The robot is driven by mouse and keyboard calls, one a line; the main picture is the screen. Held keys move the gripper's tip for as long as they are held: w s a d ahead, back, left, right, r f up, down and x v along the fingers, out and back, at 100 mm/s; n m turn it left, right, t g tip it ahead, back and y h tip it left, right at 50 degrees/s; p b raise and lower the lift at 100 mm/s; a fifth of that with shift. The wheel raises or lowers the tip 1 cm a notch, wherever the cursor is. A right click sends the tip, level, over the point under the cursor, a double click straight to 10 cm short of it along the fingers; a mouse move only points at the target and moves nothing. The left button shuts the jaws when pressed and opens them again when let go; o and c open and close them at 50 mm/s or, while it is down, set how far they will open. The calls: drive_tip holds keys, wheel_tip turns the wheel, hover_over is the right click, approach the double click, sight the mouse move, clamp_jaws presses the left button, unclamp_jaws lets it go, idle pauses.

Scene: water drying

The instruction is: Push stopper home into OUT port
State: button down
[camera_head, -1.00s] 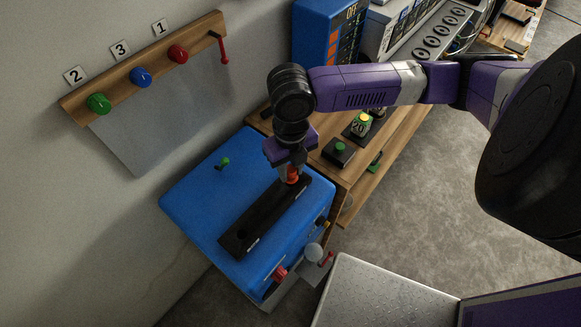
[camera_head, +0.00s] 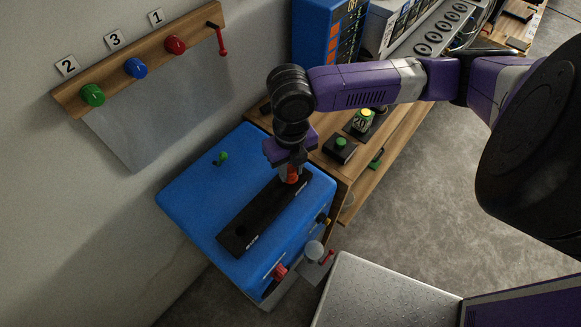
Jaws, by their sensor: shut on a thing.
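My gripper (camera_head: 291,172) points down over the far end of a black bar-shaped block (camera_head: 255,222) on top of a blue box (camera_head: 195,200). It is shut on an orange-red stopper (camera_head: 292,178), which sits at the block's far right end. The fingers hide most of the stopper, so I cannot tell how deep it sits. Small pale labels lie on the block near both ends, but I cannot read them, so I cannot tell which port is OUT.
A wooden bench (camera_head: 385,150) with a green button (camera_head: 341,143) stands behind. A rack with coloured knobs (camera_head: 136,68) hangs on the wall.

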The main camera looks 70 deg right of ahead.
sight(290, 169)
drive_tip(key=shift+f, duration=0.25)
drive_tip(key=c, duration=1)
unclamp_jaws()
drive_tip(key=shift+c, duration=0.2)
wheel_tip(290, 169, up, 8)
drive_tip(key=shift+f+b, duration=0.1)
drive_tip(key=shift+b, duration=0.25)
